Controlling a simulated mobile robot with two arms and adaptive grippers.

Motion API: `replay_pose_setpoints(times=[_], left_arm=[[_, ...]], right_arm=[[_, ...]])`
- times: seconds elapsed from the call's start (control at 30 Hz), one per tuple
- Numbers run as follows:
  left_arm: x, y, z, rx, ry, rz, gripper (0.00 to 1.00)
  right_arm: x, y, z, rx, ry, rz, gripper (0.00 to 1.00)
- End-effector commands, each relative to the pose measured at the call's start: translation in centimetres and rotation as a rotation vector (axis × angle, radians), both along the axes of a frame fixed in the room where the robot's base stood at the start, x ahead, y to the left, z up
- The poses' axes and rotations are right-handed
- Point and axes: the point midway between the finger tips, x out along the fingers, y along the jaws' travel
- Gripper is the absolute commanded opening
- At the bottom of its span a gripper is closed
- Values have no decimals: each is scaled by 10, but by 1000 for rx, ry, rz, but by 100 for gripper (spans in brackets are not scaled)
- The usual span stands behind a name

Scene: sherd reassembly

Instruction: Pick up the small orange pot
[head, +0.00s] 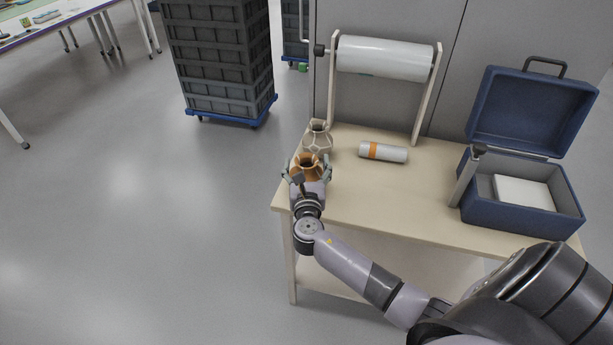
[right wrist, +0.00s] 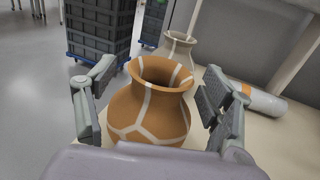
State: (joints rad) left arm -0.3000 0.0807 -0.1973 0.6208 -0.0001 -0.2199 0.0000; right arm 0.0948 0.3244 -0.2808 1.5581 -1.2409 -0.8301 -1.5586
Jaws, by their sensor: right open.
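The small orange pot (head: 306,162) stands upright near the left end of the wooden table, with pale seam lines across its body. In the right wrist view the orange pot (right wrist: 152,108) fills the middle, between the fingers. My right gripper (head: 311,168) is open, with one finger on each side of the pot. In the right wrist view the gripper (right wrist: 148,95) shows a gap between the right finger and the pot; whether the left finger touches it I cannot tell. The pot's lower part is hidden by the gripper. My left gripper is not in view.
A pale pot (head: 318,137) with seam lines stands just behind the orange one. A white roll with an orange band (head: 384,152) lies to the right. A roll holder (head: 385,58) stands at the back, and an open blue case (head: 520,213) on the right. The table's middle (head: 400,195) is clear.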

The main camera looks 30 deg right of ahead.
Motion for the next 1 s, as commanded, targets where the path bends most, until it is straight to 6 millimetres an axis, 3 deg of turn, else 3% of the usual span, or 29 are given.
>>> replay_pose_setpoints(times=[0.13,0.37,1.0], left_arm=[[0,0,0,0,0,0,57],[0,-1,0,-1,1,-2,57],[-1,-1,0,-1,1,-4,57]], right_arm=[[10,-7,0,0,0,0,75],[11,-7,0,0,0,0,74],[11,-7,0,0,0,0,32]])
